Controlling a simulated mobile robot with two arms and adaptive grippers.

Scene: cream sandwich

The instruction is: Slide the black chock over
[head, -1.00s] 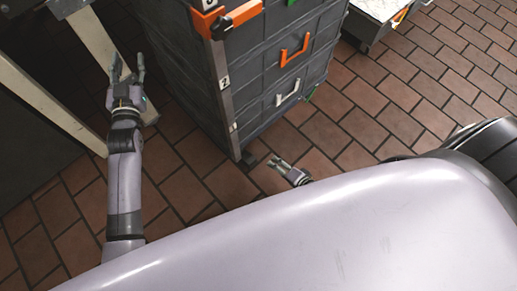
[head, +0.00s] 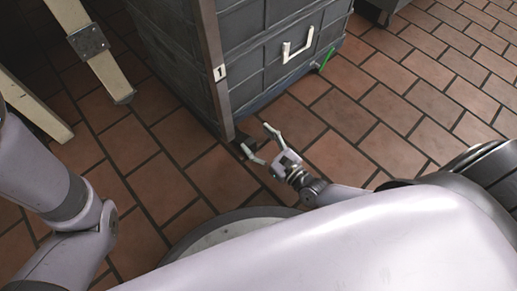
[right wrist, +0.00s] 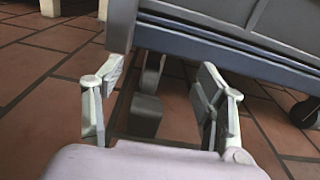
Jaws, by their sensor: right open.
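The black chock (head: 243,138) is a small dark block on the tiled floor at the bottom front corner of the grey drawer cabinet (head: 255,50). It is partly hidden in the head view. In the right wrist view the chock (right wrist: 146,115) lies between and beyond my open fingers, in front of a caster under the cabinet. My right gripper (head: 258,141) is open and empty, low near the floor, with its fingers toward the chock. The right wrist view also shows the open fingers (right wrist: 160,90). My left gripper is out of view; only its arm shows at the left.
The cabinet's lower edge (right wrist: 225,50) hangs above the floor beyond my right gripper. Cream legs (head: 95,55) of a stand are at the upper left. A green piece (head: 327,58) sticks out by the cabinet's right side. The tiled floor (head: 440,90) at the right is clear.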

